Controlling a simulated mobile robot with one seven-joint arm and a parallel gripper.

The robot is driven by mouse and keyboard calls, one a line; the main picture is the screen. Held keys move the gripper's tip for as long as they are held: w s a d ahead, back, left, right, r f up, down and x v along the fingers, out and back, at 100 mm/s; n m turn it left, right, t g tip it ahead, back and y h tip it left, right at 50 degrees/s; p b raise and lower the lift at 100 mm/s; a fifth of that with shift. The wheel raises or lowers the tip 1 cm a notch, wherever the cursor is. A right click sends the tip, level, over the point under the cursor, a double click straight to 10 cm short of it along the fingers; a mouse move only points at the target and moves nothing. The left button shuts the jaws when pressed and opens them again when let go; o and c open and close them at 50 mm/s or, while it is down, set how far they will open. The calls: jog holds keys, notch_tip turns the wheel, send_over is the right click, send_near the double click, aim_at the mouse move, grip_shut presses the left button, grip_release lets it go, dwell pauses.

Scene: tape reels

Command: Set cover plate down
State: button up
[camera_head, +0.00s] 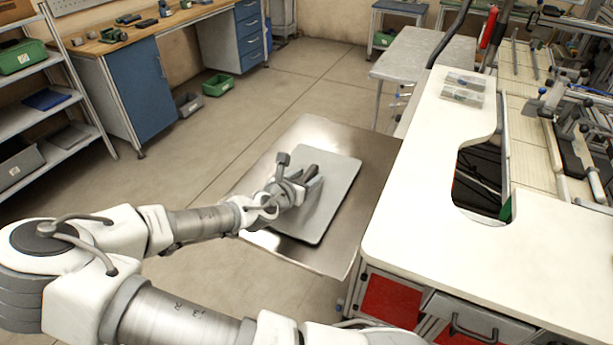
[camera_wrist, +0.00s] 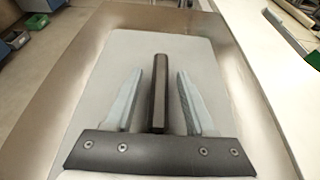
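The cover plate (camera_head: 333,205) is a light grey, round-cornered sheet with a dark bar handle (camera_wrist: 160,92) on it. It appears to lie flat on a brushed metal table (camera_head: 313,131), roughly in its middle. In the wrist view the plate (camera_wrist: 215,60) fills much of the picture. My gripper (camera_wrist: 160,74) is above the plate, with one finger on each side of the handle. Gaps show between the handle and both fingers, so the gripper is open around it. In the head view my gripper (camera_head: 306,181) partly hides the handle and the plate's left side.
A blue-fronted bench (camera_head: 145,88) and grey shelves (camera_head: 70,150) stand at the left. The floor between is mostly clear.

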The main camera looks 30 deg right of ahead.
jog(key=shift+r, duration=0.1)
jog(key=shift+a+r, duration=0.1)
notch_tip(320, 180, up, 4)
jog(key=r+p, duration=0.1)
send_over(285, 215)
jog(key=shift+f, duration=0.25)
dwell(0.8)
